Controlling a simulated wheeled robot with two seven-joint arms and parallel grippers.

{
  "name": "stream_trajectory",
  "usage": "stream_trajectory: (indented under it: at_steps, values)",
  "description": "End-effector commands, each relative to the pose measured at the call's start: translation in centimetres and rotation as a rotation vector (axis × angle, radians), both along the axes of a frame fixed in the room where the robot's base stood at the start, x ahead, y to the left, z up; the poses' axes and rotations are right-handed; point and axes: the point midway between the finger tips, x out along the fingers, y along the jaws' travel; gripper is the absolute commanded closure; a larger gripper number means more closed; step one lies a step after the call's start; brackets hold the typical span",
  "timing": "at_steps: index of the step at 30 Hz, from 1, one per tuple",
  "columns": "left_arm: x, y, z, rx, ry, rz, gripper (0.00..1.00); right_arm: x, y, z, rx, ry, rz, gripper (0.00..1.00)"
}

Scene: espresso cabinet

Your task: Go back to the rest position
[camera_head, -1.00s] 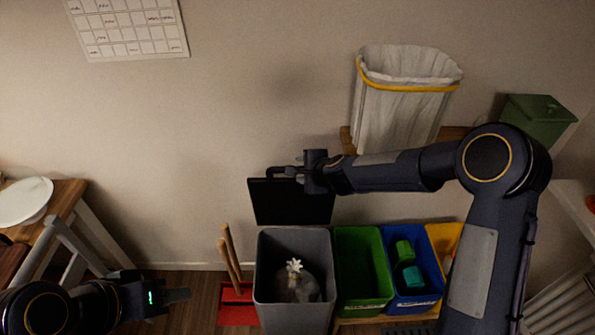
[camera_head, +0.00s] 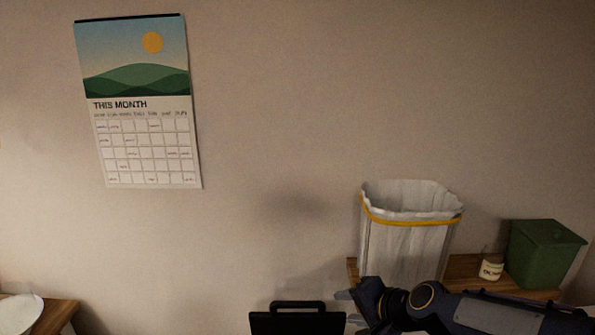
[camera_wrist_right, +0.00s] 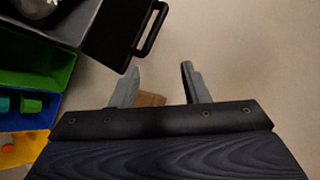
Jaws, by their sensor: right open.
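My right gripper (camera_head: 345,300) is low in the head view, just right of the black lid (camera_head: 298,323) with its handle. The right wrist view shows its two grey fingers (camera_wrist_right: 160,68) apart with nothing between them. There the black lid (camera_wrist_right: 112,32) stands raised to the left, apart from the fingers, its handle on the near side. The grey bin (camera_wrist_right: 75,22) shows only in part at the upper left. My left gripper is outside both current views.
A white-lined bin (camera_head: 408,240) with a yellow band stands on a wooden shelf (camera_head: 466,271), near my right arm. A small jar (camera_head: 491,268) and a green box (camera_head: 545,253) are to its right. A calendar (camera_head: 138,100) hangs on the bare wall. A plate (camera_head: 20,312) is at lower left.

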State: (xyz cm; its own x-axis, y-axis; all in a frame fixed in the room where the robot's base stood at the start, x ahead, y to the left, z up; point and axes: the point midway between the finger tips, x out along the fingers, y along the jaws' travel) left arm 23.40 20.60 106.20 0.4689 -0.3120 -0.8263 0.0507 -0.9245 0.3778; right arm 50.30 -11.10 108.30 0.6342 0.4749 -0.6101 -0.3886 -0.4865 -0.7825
Motion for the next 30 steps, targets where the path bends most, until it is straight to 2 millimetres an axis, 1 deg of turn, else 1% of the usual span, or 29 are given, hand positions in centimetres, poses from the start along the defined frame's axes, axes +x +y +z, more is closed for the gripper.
stream_trajectory:
  at_steps: [1,2,3,5,6,8,9,12,15,18,20,30]
  values:
    - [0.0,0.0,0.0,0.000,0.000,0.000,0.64,-2.7,-1.6,1.3,-0.059,-0.028,0.045,0.59]
    - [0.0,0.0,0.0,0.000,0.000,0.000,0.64,-4.3,-2.3,1.6,-0.094,-0.037,0.077,0.59]
    - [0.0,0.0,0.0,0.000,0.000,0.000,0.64,-6.5,-3.2,2.0,-0.142,-0.047,0.118,0.59]
    - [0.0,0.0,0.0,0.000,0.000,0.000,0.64,-9.8,-4.5,2.2,-0.213,-0.057,0.175,0.59]
    - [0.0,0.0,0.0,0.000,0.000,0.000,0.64,-12.0,-5.4,2.1,-0.259,-0.062,0.210,0.59]
    - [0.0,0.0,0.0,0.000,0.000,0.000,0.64,-15.3,-6.5,1.7,-0.327,-0.063,0.262,0.59]
    - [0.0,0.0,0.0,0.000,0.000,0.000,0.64,-17.3,-7.1,1.4,-0.368,-0.061,0.292,0.59]
    - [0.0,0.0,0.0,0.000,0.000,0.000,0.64,-21.6,-8.3,0.1,-0.453,-0.050,0.357,0.59]
    - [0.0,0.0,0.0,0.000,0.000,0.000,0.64,-24.7,-9.1,-1.1,-0.511,-0.036,0.404,0.59]
    - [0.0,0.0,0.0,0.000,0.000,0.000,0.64,-26.3,-9.4,-1.9,-0.544,-0.027,0.430,0.59]
    - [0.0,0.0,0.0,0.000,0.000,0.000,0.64,-26.8,-9.6,-2.1,-0.554,-0.022,0.440,0.59]
    - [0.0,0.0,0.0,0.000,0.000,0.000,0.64,-27.0,-9.6,-2.2,-0.557,-0.021,0.443,0.59]
